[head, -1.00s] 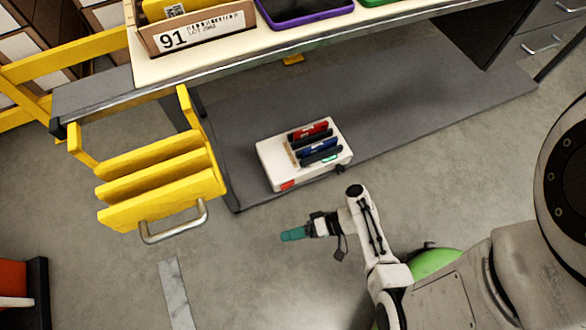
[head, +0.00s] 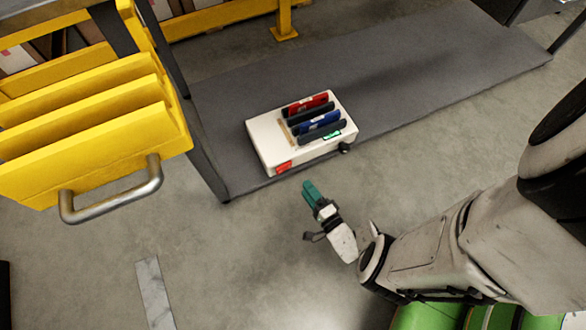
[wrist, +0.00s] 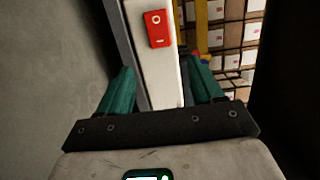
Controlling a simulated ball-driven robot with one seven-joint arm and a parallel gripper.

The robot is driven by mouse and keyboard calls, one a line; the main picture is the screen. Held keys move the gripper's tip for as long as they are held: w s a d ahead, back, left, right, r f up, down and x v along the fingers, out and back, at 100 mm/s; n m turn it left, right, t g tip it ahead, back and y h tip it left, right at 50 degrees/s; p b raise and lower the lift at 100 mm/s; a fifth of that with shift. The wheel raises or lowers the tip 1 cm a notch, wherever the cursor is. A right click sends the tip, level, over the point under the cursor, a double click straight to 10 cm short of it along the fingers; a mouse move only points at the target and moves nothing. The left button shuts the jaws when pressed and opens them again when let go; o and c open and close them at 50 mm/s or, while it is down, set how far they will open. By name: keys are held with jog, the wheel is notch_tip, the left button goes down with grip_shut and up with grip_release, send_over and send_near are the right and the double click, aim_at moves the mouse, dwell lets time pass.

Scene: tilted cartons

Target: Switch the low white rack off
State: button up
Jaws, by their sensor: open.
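The low white rack (head: 267,135) sits on the dark grey lower shelf, with red, blue and dark upright items in its top. Its red switch (head: 284,167) is on the left part of the near side, and a dark knob (head: 344,148) is at the right. My gripper (head: 309,188) is in front of the rack, apart from it, with teal fingers pointing towards it. In the wrist view my gripper (wrist: 160,92) is open and empty. The white side of the rack (wrist: 147,85) shows beyond and between its fingers, with the red rocker switch (wrist: 157,28) above them, marked with a circle and a line.
A yellow drawer unit (head: 90,130) with a metal handle (head: 115,200) juts out at the left. A dark table leg (head: 205,150) stands left of the rack. The grey shelf (head: 430,80) is clear to the right. Boxes (wrist: 235,45) show behind in the wrist view.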

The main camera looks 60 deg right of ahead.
aim_at(289, 166)
jog(key=b+x, duration=0.2)
jog(key=x, duration=0.5)
jog(key=shift+w+d+f, duration=0.1)
jog(key=shift+w, duration=0.05)
jog(key=shift+b+x, duration=0.35)
jog(key=shift+x, duration=0.6)
